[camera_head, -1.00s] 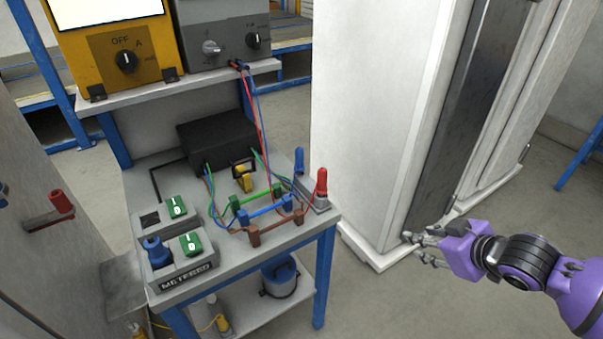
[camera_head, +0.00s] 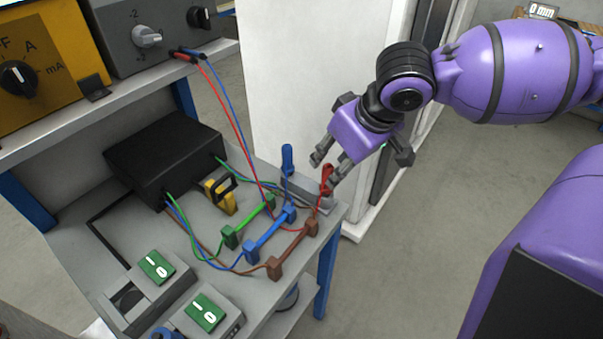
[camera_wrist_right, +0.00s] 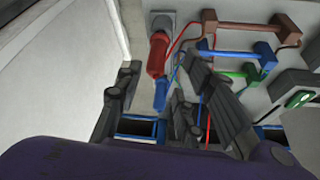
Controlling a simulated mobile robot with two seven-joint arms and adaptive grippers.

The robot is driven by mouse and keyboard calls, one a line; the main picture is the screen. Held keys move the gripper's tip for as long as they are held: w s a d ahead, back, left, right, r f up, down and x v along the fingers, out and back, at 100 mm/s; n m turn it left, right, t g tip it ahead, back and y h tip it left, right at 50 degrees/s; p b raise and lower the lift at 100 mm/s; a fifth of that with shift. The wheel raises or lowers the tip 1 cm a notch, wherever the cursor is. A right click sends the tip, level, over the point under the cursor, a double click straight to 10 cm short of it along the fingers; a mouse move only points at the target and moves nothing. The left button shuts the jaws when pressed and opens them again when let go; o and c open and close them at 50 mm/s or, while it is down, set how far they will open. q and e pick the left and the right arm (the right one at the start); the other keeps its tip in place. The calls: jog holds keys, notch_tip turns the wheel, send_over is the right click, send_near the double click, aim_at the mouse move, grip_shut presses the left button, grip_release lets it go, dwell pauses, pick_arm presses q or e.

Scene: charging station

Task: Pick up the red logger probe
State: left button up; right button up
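The red logger probe (camera_head: 327,178) stands upright in a grey holder at the bench's right front corner, partly covered by a finger of my right gripper in the head view. A blue probe (camera_head: 287,160) stands beside it. My right gripper (camera_head: 358,166) is open and empty, just above and right of the red probe. In the right wrist view, the red probe (camera_wrist_right: 157,55) shows between the spread fingers of my right gripper (camera_wrist_right: 158,88), with no clear contact. The blue probe (camera_wrist_right: 160,95) shows just below it. My left gripper is out of view.
Brown, blue and green bridge links (camera_head: 268,240) with wires stand left of the probes. A black box (camera_head: 165,160) sits behind them. Red and blue leads hang from the shelf meter (camera_head: 150,38). A white cabinet (camera_head: 300,70) stands behind the bench.

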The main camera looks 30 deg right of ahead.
aim_at(326, 188)
jog(key=shift+m, duration=0.5)
jog(key=b+x, duration=0.4)
jog(key=d+b+x, duration=0.1)
jog(key=b+x, duration=0.1)
jog(key=x, duration=0.1)
jog(key=shift+s+f, duration=0.2)
jog(key=shift+s, duration=0.1)
jog(key=shift+w+f+b, duration=0.2)
jog(key=shift+f+b, duration=0.05)
jog(key=shift+b, duration=0.05)
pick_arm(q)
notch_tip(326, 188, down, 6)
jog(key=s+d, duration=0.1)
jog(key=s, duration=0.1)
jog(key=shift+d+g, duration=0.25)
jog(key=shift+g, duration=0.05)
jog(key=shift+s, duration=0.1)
pick_arm(e)
jog(key=shift+r, duration=0.1)
jog(key=shift+c, duration=0.9)
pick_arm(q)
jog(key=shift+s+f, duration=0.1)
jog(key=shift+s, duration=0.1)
pick_arm(e)
grip_shut()
